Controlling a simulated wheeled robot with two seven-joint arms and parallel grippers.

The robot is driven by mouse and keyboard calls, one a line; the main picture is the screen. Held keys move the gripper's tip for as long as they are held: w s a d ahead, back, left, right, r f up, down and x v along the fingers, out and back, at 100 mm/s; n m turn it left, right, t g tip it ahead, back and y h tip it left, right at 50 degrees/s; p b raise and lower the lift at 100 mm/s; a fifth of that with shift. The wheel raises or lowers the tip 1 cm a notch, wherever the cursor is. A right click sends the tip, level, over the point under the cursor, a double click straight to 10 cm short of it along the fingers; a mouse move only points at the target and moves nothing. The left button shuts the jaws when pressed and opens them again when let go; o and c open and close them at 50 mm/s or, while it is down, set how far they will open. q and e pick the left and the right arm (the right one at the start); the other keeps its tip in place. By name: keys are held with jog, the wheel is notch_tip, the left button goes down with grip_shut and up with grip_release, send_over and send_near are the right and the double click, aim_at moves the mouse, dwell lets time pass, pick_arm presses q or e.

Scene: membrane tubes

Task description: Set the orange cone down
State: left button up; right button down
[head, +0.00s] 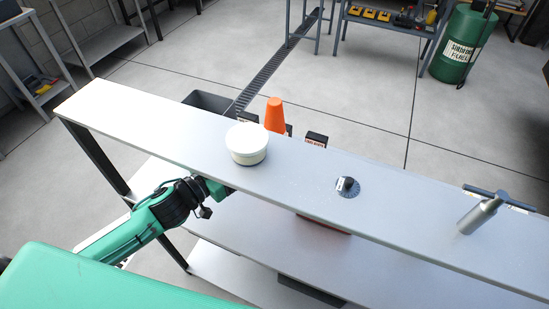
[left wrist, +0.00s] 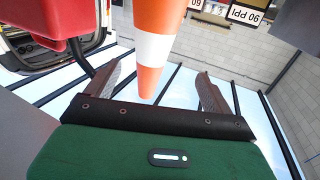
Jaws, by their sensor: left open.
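An orange cone (head: 275,115) shows in the head view just past the far edge of the top shelf board; its lower part is hidden by the board. In the left wrist view an orange cone with a white band (left wrist: 155,45) has its narrow end between my fingers, with gaps on both sides. I cannot tell if both views show the same cone. My left gripper (left wrist: 165,72) is open. In the head view my left arm reaches under the top board, which hides the gripper. My right gripper is in neither view.
The top board (head: 110,110) carries a round white tub (head: 247,144), a small dark dial (head: 347,187) and a grey metal tool (head: 480,214). Small dark label cards (head: 317,139) stand behind it. In the left wrist view a red object (left wrist: 55,20) is at upper left.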

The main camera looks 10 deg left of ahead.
aim_at(280, 131)
pick_arm(q)
jog(key=x, duration=0.3)
jog(key=p+x, duration=0.1)
jog(key=x, duration=0.1)
jog(key=p+x, duration=0.1)
jog(key=x, duration=0.2)
jog(key=shift+w+d+r, duration=0.2)
jog(key=shift+d+r, duration=0.1)
jog(key=shift+d, duration=0.1)
jog(key=p+x, duration=0.1)
jog(key=x, duration=0.1)
jog(key=p+x, duration=0.1)
jog(key=x, duration=0.1)
jog(key=shift+w+d+r, duration=0.1)
jog(key=shift+d+r, duration=0.05)
jog(key=shift+d, duration=0.45)
jog(key=shift+w+d+h, duration=0.1)
jog(key=shift+w+h, duration=0.05)
jog(key=shift+h, duration=0.15)
grip_shut()
jog(key=shift+r+p, duration=0.1)
jog(key=shift+p, duration=0.3)
